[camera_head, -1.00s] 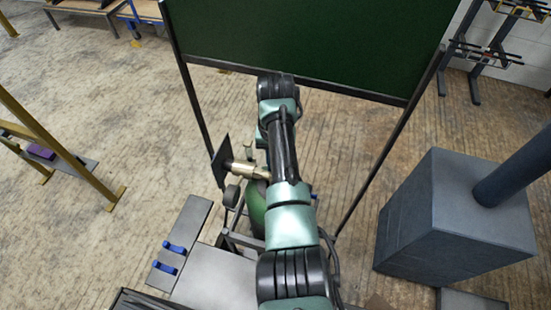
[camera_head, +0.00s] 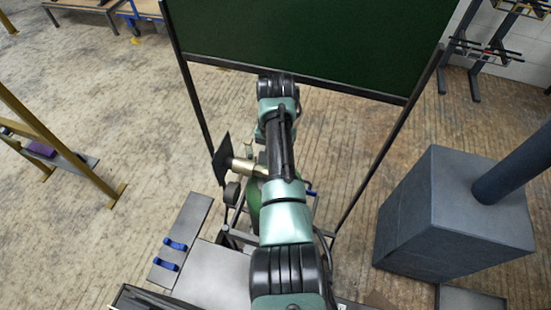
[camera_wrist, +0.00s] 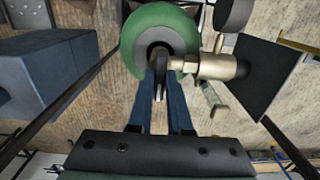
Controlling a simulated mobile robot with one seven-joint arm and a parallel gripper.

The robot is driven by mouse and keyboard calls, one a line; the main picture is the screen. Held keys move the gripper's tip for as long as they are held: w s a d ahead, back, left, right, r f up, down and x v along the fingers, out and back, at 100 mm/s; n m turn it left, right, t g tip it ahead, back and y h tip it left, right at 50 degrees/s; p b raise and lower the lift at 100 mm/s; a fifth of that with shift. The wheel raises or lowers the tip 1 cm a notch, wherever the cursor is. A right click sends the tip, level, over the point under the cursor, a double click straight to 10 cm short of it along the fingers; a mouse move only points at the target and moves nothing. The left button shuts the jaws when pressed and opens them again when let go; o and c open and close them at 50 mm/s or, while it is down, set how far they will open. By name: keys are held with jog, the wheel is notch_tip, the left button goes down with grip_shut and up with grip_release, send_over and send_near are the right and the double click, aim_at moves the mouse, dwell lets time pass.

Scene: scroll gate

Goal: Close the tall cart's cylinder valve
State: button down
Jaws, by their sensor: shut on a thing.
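The green cylinder (camera_head: 256,203) stands on the cart, mostly hidden behind my arm in the head view. In the wrist view the cylinder's rounded green top (camera_wrist: 160,32) has a dark neck at its centre. A brass valve fitting (camera_wrist: 217,66) sticks out to the right of the neck; it also shows left of my arm in the head view (camera_head: 245,165). My gripper (camera_wrist: 160,80) is over the neck, its two fingers close together on a thin dark valve handle (camera_wrist: 160,86). The handle is largely hidden between the fingers.
A dark plate (camera_head: 221,160) stands beside the fitting. A green screen (camera_head: 310,40) on dark posts is behind. A blue-grey block (camera_head: 430,230) with a thick pipe is at right. A grey bench with blue handles (camera_head: 174,245) is at left.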

jog(key=c, duration=0.8)
grip_release()
jog(key=shift+c, duration=0.2)
jog(key=shift+r, duration=0.1)
notch_tip(320, 180, up, 13)
jog(key=p, duration=0.1)
